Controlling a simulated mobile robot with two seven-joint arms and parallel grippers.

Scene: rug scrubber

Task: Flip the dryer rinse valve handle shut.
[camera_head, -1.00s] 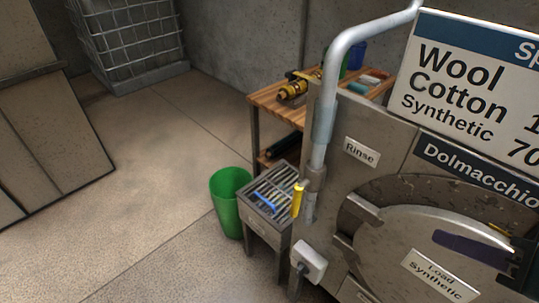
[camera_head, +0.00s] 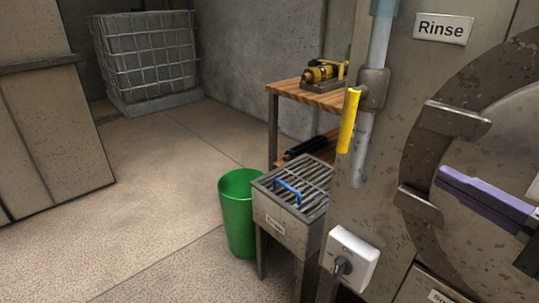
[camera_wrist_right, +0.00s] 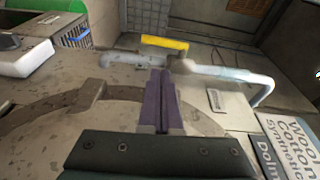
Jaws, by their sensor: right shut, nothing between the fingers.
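The yellow valve handle (camera_head: 349,120) hangs downward from a grey valve body (camera_head: 373,88) on the rinse pipe, roughly parallel to the pipe. It also shows in the right wrist view (camera_wrist_right: 165,43), beyond the fingertips. My right gripper (camera_head: 446,176) has purple fingers, shut and empty. In the head view it is in front of the round machine door, to the right of and lower than the handle, apart from it. In the right wrist view the closed fingers (camera_wrist_right: 158,78) point toward the valve. My left gripper is not in view.
A "Rinse" label (camera_head: 443,28) is right of the pipe. A white switch box (camera_head: 350,258) sits below the valve. A slatted grate stand (camera_head: 292,222), a green bin (camera_head: 240,215) and a wooden shelf (camera_head: 300,92) stand left of the machine. Open floor lies farther left.

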